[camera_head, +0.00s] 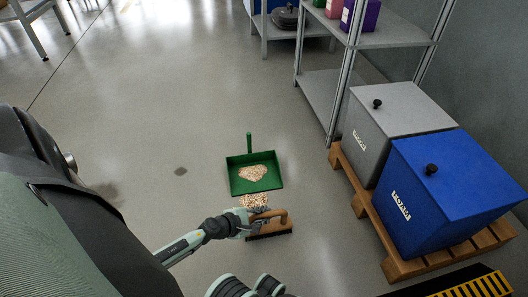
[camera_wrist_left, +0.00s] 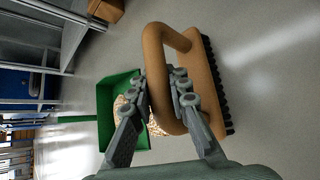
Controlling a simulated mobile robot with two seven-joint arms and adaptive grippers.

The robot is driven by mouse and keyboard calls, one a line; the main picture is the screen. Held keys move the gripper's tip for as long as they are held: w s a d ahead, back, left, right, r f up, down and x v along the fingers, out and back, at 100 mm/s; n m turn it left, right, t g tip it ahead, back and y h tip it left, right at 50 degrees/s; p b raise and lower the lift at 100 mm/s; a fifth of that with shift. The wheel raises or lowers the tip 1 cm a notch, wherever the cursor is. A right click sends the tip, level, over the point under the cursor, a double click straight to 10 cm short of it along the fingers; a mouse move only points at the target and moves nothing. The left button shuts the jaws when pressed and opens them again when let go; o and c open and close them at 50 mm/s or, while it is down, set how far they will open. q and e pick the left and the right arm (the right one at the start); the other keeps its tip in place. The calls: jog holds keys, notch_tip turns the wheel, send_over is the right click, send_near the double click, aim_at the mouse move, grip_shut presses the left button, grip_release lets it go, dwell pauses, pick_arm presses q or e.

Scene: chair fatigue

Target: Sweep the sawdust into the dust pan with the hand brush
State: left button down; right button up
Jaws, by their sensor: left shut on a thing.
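A green dust pan (camera_head: 237,187) lies on the floor with its handle pointing away from me. A pile of sawdust (camera_head: 253,173) lies in it, and more sawdust (camera_head: 255,201) lies on the floor at its near edge. My left gripper (camera_head: 249,220) is shut on the handle of the brown hand brush (camera_head: 275,229), just on the near side of the loose sawdust. In the left wrist view the fingers (camera_wrist_left: 165,95) close around the brush's looped handle (camera_wrist_left: 160,40), with dark bristles along the far side. The dust pan (camera_wrist_left: 117,85) shows behind the fingers there.
A wooden pallet (camera_head: 346,166) with a grey box (camera_head: 395,115) and a blue box (camera_head: 450,185) stands on the right. Metal shelving (camera_head: 320,92) stands behind it. The floor left of the pan is clear except for a dark stain.

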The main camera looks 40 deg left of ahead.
pick_arm(q)
jog(key=shift+f, duration=0.2)
jog(key=shift+a, duration=0.1)
jog(key=shift+w+a+r, duration=0.1)
jog(key=shift+w+a, duration=0.55)
jog(key=shift+a, duration=0.05)
jog(key=shift+a, duration=0.1)
jog(key=shift+w+a, duration=0.7)
jog(key=shift+a, duration=0.1)
jog(key=shift+w+a, duration=0.1)
jog(key=shift+w+a+t, duration=0.3)
jog(key=shift+w+a, duration=0.75)
jog(key=shift+a, duration=0.2)
